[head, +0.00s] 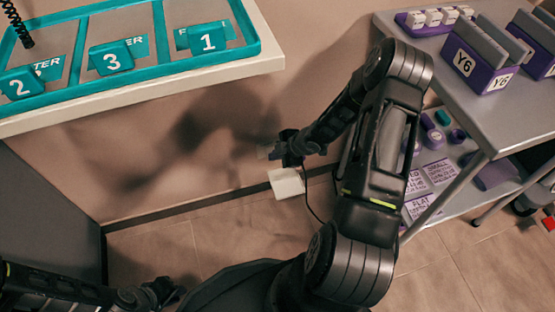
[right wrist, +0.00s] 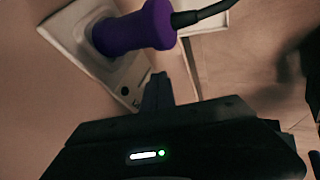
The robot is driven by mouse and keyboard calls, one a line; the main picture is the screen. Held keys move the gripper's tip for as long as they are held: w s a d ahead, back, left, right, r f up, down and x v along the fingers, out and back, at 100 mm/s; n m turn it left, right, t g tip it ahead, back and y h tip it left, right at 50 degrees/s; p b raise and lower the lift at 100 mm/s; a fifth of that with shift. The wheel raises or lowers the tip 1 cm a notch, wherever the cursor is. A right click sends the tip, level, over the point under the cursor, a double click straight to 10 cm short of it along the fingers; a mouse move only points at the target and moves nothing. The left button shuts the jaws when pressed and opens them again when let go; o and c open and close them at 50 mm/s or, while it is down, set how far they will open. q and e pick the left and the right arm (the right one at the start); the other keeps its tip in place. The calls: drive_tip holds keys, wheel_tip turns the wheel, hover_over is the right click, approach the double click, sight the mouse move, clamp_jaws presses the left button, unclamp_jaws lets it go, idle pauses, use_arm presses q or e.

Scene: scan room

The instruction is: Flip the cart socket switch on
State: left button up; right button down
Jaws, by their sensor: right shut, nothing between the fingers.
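In the right wrist view a pale socket plate (right wrist: 118,75) is on the wall, with a purple plug (right wrist: 146,26) in it and a black cable running off to the right. A small dark dot shows on the plate below the plug; I cannot tell whether it is the switch, or how the switch is set. My right gripper (right wrist: 160,88) is shut and empty, its tip close to the plate's lower edge; contact cannot be told. In the head view my right gripper (head: 272,152) is by the wall. My left gripper (head: 164,293) is low at the left, its fingers unclear.
A white box-like piece (head: 287,183) sits low by the wall below my right gripper. A grey cart (head: 465,100) with purple holders and a lower shelf stands at the right. A counter with a teal tray (head: 160,72) of numbered blocks is at the upper left. Floor between is clear.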

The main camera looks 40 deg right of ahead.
drive_tip(key=shift+w+p, duration=0.2)
drive_tip(key=shift+p, duration=0.1)
idle(0.4)
drive_tip(key=shift+r+p, duration=0.8)
drive_tip(key=shift+p, duration=0.05)
